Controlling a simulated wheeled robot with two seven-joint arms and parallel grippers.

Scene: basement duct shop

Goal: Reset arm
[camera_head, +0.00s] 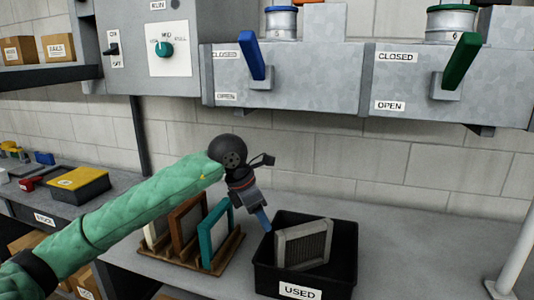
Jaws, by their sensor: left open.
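My left arm (130,212), in a green sleeve, reaches in from the left over the bench. Its dark left gripper (264,220) is open and points down. It hangs just left of the black bin labelled USED (340,285), in front of the wall. In this view its tip overlaps the bin's left rim; I cannot tell whether they touch. A grey-framed filter (303,246) leans tilted inside the bin, and no filter shows in the gripper. My right gripper is not in view.
A wooden rack (180,256) left of the bin holds several upright filters, including a teal one (214,234). Above hangs a duct with a blue lever (252,60) and a green lever (461,60). A white pole (519,255) stands right; the bench between is clear.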

